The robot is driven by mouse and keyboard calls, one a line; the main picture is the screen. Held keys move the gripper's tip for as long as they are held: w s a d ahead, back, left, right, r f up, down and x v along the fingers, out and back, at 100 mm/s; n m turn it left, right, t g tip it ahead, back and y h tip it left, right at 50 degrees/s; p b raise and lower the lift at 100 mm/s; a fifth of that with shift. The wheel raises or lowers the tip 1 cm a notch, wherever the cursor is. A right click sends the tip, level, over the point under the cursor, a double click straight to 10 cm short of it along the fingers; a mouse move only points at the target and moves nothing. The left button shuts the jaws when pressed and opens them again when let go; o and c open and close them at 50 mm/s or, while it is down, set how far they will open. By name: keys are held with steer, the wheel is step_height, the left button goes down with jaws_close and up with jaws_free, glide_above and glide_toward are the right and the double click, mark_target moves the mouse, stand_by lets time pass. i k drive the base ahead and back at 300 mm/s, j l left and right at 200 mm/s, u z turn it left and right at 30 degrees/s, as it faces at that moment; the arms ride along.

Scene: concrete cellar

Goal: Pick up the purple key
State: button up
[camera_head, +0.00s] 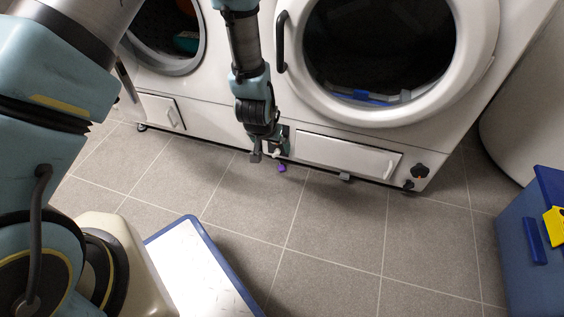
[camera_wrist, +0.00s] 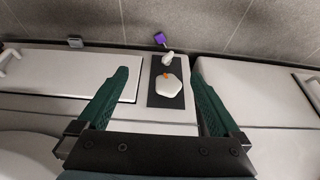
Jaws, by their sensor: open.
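A small purple object, which looks like the purple key (camera_head: 281,168), shows just below my gripper (camera_head: 270,151) in the head view, near the foot of the washing machines. In the wrist view the purple key (camera_wrist: 160,38) is small, near the top centre, just beyond the fingertips. Its shape is too small to make out. I cannot tell whether the key hangs or lies on the floor.
A dark plate (camera_wrist: 159,98) with a white piece (camera_wrist: 169,86) marked orange sits between the fingers, close to the machine fronts. A white washing machine (camera_head: 240,112) stands behind. A blue-rimmed white board (camera_head: 196,224) and a blue bin (camera_head: 535,285) flank clear tiled floor.

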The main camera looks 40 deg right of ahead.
mark_target(281, 168)
steer(key=i+j, duration=0.1)
steer(key=j, duration=0.5)
steer(key=i+j, duration=0.1)
steer(key=j, duration=0.5)
